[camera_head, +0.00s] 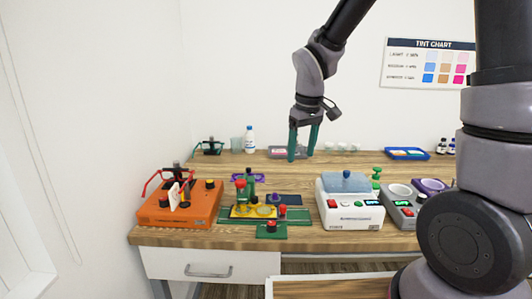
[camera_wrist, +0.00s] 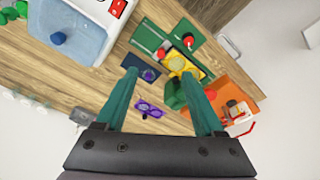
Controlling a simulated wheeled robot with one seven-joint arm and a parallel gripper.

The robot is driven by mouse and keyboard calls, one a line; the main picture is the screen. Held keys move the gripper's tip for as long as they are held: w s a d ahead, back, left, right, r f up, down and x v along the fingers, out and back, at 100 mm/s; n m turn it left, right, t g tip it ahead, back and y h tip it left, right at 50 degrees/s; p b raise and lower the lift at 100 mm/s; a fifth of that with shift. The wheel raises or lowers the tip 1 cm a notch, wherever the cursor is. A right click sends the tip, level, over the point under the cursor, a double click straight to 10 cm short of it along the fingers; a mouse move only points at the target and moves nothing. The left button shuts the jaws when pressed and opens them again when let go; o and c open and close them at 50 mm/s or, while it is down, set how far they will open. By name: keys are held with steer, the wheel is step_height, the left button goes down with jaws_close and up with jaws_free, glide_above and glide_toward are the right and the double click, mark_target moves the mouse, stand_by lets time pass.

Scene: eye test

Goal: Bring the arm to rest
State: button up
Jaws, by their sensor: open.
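My gripper (camera_head: 303,141) hangs above the back part of the wooden table (camera_head: 330,169), its two green fingers pointing down. In the wrist view its fingers (camera_wrist: 166,90) stand apart with nothing held between them. Below and beyond the fingers, the wrist view shows a purple item (camera_wrist: 149,108) and a dark blue mat (camera_wrist: 146,70). My arm reaches down from the top of the head view, bent at the wrist. The gripper appears clear of the things on the table.
An orange device (camera_head: 181,207) stands at the left, with green and yellow fixtures (camera_head: 252,211) beside it. A white machine with a blue lid (camera_head: 349,206) stands right of centre. A blue tray (camera_head: 407,154) and a white bottle (camera_head: 249,141) stand at the back.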

steer(key=s+d+r+m+t+y, duration=0.1)
steer(key=s+d+r+m+t, duration=0.4)
steer(key=s+d+r+m, duration=0.5)
steer(key=s+d+r, duration=0.3)
steer(key=d+r, duration=0.2)
steer(key=r, duration=0.2)
steer(key=shift+s+r, duration=0.15)
steer(key=shift+r, duration=0.1)
